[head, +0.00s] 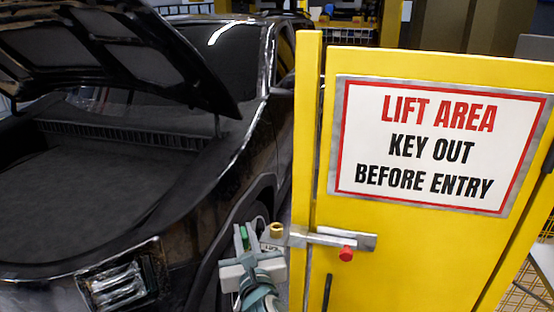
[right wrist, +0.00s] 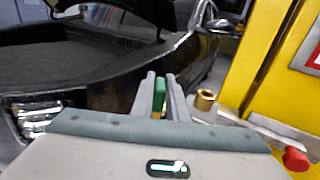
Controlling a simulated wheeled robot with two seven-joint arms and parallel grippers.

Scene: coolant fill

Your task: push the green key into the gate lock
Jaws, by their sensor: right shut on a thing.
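My right gripper (head: 246,240) is at the lower middle of the head view, left of the yellow gate (head: 420,240). It is shut on the green key (head: 243,233); in the right wrist view the key (right wrist: 159,95) stands between the two grey fingers (right wrist: 160,98). A brass cylinder, which looks like the gate lock (head: 277,230), sits just right of the fingertips, by the gate post. In the right wrist view the lock (right wrist: 205,99) is right of the fingers, with a visible gap from the key. The key's tip is hard to make out. My left gripper is not in view.
A metal latch bar (head: 340,239) with a red knob (head: 346,254) crosses the gate beside the lock. The gate carries a white sign (head: 436,144). A black car (head: 185,215) with its hood (head: 110,50) raised stands close on the left.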

